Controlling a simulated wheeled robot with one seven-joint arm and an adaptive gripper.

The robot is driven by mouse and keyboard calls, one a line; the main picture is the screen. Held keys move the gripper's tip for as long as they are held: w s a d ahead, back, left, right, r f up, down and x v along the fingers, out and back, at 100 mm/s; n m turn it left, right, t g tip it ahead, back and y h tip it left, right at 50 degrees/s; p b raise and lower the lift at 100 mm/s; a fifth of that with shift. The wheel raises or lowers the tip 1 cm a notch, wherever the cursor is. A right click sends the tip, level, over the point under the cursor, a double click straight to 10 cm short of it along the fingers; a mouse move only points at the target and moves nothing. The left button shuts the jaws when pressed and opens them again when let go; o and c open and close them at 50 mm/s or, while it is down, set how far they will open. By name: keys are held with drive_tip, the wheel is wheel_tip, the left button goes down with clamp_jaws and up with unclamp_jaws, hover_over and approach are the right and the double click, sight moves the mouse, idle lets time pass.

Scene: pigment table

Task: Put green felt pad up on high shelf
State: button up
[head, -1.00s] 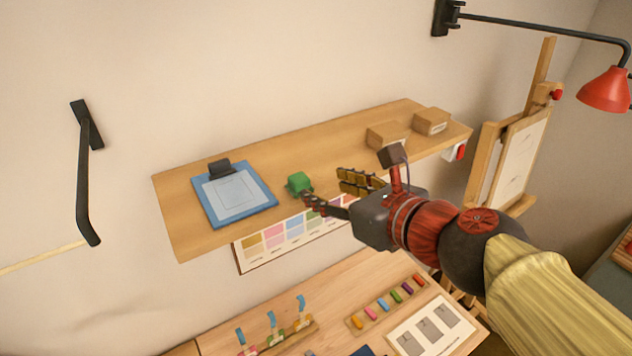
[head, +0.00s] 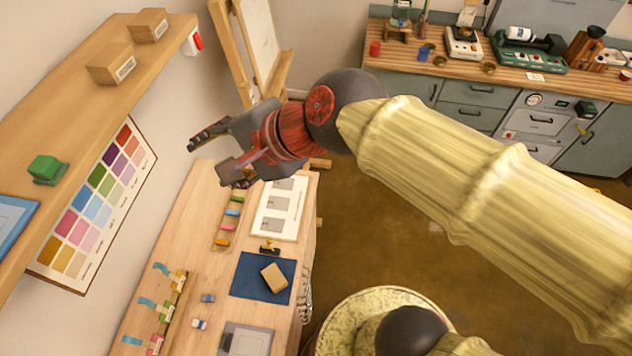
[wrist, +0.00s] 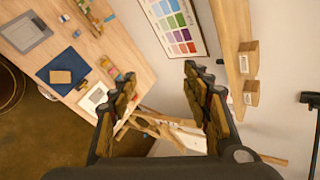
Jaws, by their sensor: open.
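The green felt pad (head: 46,168) sits on the high wooden shelf (head: 100,100), near its front edge, at the left of the head view. My gripper (head: 208,158) is open and empty. It is off to the right of the shelf and apart from the pad, over the far end of the work table. In the wrist view my gripper (wrist: 158,88) shows its two fingers spread with nothing between them. The pad does not show in the wrist view; part of the shelf (wrist: 233,45) does.
Two cardboard boxes (head: 110,64) stand at the shelf's far end. A blue clipboard (head: 12,225) lies left of the pad. A colour chart (head: 95,205) hangs below the shelf. The table (head: 190,225) holds pigment sticks, a navy mat (head: 250,285) and a tan block (head: 274,278).

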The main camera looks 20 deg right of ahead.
drive_tip(key=s+d+f+n+h, duration=0.2)
drive_tip(key=d+f+n, duration=0.1)
drive_tip(key=d, duration=0.4)
drive_tip(key=s+d+f+n+h, duration=0.2)
drive_tip(key=s+d+f+n, duration=0.1)
drive_tip(key=d, duration=0.4)
drive_tip(key=s+d+f+n+g+h, duration=0.1)
drive_tip(key=s+d+f+n+h, duration=0.1)
drive_tip(key=d+n, duration=0.3)
drive_tip(key=d+f+h, duration=0.1)
drive_tip(key=d, duration=0.2)
drive_tip(key=shift+s+n, duration=0.15)
drive_tip(key=shift+n, duration=0.15)
